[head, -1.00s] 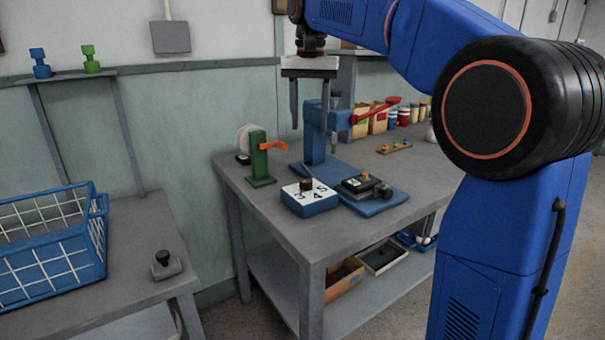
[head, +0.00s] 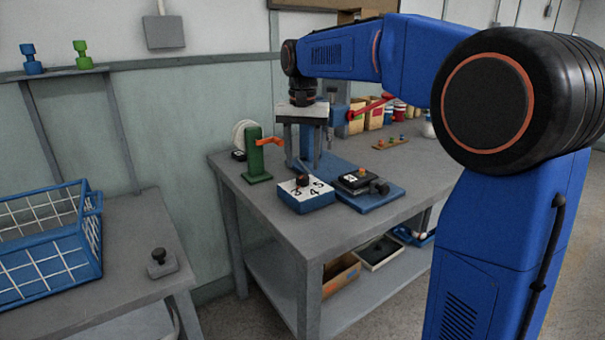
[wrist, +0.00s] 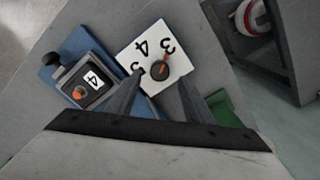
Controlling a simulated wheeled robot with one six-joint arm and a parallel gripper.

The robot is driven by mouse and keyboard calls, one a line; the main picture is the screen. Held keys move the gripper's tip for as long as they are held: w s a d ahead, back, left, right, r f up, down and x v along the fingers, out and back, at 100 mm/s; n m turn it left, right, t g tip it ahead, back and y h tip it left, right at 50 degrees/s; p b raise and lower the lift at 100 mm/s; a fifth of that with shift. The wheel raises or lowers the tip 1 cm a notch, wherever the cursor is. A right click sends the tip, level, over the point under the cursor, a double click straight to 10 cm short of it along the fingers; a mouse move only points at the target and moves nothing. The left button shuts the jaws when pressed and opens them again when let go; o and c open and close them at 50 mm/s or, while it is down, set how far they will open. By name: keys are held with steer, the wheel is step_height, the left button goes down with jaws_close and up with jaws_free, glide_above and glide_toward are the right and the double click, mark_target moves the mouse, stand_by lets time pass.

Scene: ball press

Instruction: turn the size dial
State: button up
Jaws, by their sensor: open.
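The size dial is a dark knob (head: 302,180) with an orange mark, on a blue box with a white numbered top (head: 319,187). The top shows 3, 4 and 5. In the wrist view the knob (wrist: 159,71) sits just beyond and between my fingertips; I cannot tell firmly which number its orange mark faces. My gripper (head: 303,164) points down above the box, open and empty, apart from the knob. Its two fingers also show in the wrist view (wrist: 160,88).
A blue press base (head: 372,203) carries a dark block marked 4 (wrist: 92,79), right of the dial. A green stand (head: 256,155) with an orange lever is at left. A red press lever (head: 370,106) is behind. The bench front (head: 315,235) is clear.

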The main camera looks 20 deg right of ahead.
mark_target(303, 176)
steer(key=shift+f, duration=2.35)
steer(key=c, duration=1.1)
